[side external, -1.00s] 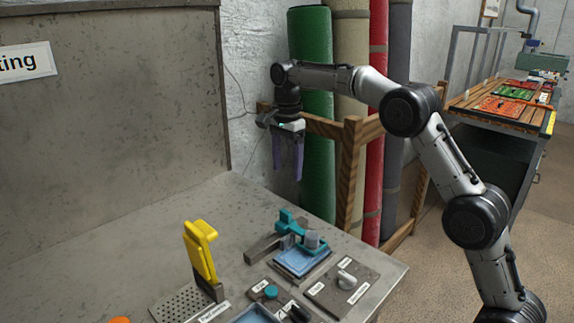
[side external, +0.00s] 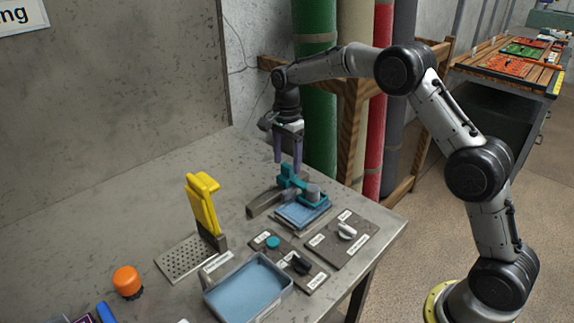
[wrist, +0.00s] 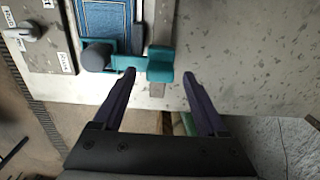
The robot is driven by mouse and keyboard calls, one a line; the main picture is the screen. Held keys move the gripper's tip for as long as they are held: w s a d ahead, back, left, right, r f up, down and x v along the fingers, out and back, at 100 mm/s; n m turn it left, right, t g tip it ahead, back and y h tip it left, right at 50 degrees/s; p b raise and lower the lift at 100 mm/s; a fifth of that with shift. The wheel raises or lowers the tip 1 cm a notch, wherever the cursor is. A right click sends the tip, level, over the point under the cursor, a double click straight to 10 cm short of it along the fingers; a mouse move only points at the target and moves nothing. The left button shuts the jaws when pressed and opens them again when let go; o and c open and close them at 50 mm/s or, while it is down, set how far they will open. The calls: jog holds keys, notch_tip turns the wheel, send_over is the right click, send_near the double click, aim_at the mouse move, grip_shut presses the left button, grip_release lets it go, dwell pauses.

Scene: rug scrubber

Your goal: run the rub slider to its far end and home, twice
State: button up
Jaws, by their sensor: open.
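The rub slider is a teal carriage (side external: 289,178) with a grey round rubbing head (side external: 313,192) on its side arm. It sits on a grey rail (side external: 264,203), beside a blue denim pad (side external: 300,214). My gripper (side external: 287,166) points down just above the carriage, fingers apart and empty. In the wrist view, the teal grip block (wrist: 160,64) lies between and just beyond the fingertips of my gripper (wrist: 160,75). The rubbing head (wrist: 96,57) is left of it, at the near edge of the denim (wrist: 103,20). Contact with the fingers cannot be told.
A labelled plate with a white knob (side external: 346,231) stands close to the pad. A plate with a teal button (side external: 272,242) and black switch, a blue tray (side external: 248,287), and a yellow upright lever (side external: 202,205) are nearby. Rolled rugs (side external: 316,100) stand behind the bench.

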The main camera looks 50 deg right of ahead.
jog(key=shift+f, duration=1.05)
grip_shut()
dwell(0.7)
